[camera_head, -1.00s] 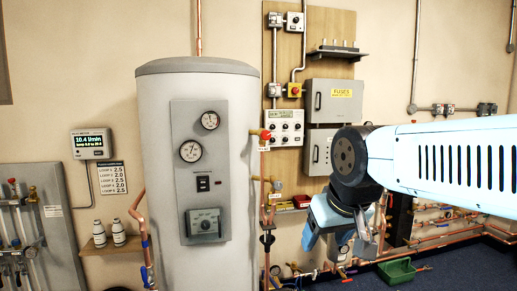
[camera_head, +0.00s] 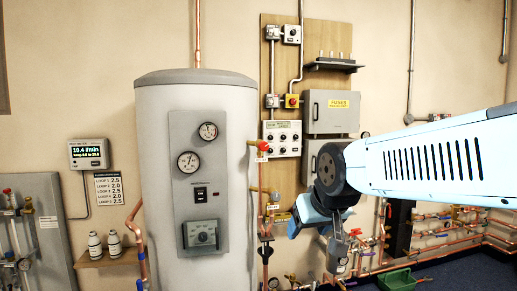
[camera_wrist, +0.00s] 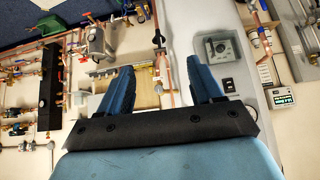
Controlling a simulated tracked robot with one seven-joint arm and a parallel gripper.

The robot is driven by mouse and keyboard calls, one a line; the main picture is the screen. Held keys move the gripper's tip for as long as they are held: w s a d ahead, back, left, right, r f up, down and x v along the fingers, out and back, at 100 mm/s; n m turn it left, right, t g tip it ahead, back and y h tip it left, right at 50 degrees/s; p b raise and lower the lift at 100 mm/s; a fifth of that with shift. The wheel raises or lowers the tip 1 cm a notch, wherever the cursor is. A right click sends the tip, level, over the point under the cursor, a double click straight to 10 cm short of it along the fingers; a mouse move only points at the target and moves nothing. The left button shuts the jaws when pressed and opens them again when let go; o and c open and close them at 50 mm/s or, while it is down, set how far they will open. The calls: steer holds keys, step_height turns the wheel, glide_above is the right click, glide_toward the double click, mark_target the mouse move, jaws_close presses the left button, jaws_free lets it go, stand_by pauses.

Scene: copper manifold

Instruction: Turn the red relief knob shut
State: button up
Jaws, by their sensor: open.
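A small red knob (camera_head: 262,146) sits on a brass fitting at the upper right side of the grey tank (camera_head: 155,180); I take it as the relief knob. A small label hangs by it. How far it is turned is too small to tell. My gripper (camera_head: 330,243) hangs below and to the right of the knob, apart from it, in front of the pipework. In the wrist view its two blue fingers (camera_wrist: 163,85) stand wide apart with nothing held between them. I cannot clearly pick out the knob in that view.
A copper pipe runs down beside the tank below the knob. A grey control box (camera_head: 282,138) and fuse cabinet (camera_head: 333,112) are on the wooden board to the right. A green tray (camera_head: 397,279) lies on the floor. A shelf (camera_head: 107,258) with two bottles is at left.

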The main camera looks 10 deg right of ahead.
steer(key=w+r+t, duration=0.3)
steer(key=w+t, duration=0.3)
steer(key=w, duration=1.2)
steer(key=m+t, duration=0.1)
steer(key=t, duration=0.8)
glide_toward(264, 148)
steer(key=shift+h, duration=0.4)
steer(key=x, duration=1)
steer(key=shift+w+r, duration=0.2)
steer(key=shift+c, duration=0.2)
steer(key=c, duration=1)
